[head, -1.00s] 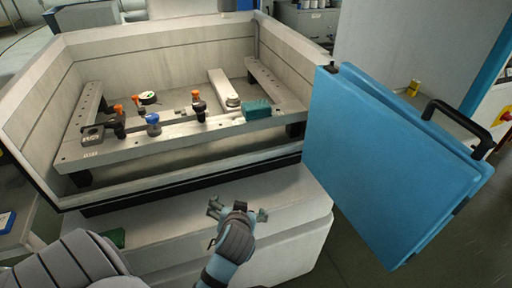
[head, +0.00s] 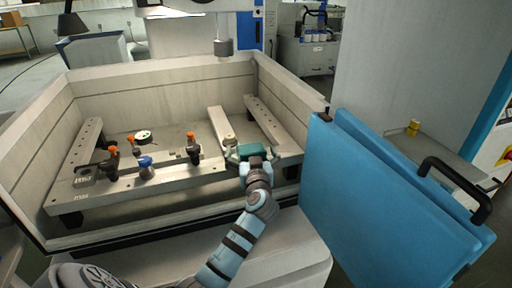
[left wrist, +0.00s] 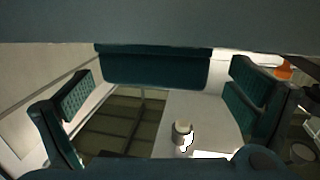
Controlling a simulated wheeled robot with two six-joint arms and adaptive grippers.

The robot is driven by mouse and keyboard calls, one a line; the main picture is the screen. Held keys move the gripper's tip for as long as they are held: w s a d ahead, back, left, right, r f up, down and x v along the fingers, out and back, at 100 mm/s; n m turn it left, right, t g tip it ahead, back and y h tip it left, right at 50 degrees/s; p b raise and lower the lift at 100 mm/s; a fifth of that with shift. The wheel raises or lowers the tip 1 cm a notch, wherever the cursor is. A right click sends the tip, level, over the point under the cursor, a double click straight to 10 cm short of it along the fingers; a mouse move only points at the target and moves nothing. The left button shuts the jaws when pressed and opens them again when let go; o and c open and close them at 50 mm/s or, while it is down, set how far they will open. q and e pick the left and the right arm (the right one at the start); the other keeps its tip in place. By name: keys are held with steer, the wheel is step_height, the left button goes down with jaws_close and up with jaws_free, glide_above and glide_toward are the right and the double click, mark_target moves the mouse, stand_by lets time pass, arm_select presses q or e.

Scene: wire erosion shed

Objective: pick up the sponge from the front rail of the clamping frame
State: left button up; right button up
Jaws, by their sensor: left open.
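The green sponge (head: 252,149) lies on the right part of the front rail (head: 113,191) of the clamping frame. My left gripper (head: 256,160) is at the sponge in the head view, its open fingers spread to either side and its body hiding part of it. In the left wrist view the sponge (left wrist: 153,69) shows as a dark teal block between the two padded fingers (left wrist: 160,92), with space visible on both sides. Whether a finger touches it I cannot tell. My right gripper is not in view.
The pale tank walls (head: 160,85) surround the frame. A blue door panel (head: 355,200) stands close on the right. The tank floor is open below.

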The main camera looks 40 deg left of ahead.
arm_select(q)
steer(key=shift+x, duration=1.05)
steer(key=shift+w+a+f, duration=0.1)
steer(key=shift+w+f, duration=0.1)
steer(key=shift+f, duration=0.1)
steer(key=shift+s+d+r, duration=0.25)
steer(key=c, duration=1)
steer(key=shift+o, duration=0.2)
steer(key=shift+w, duration=0.1)
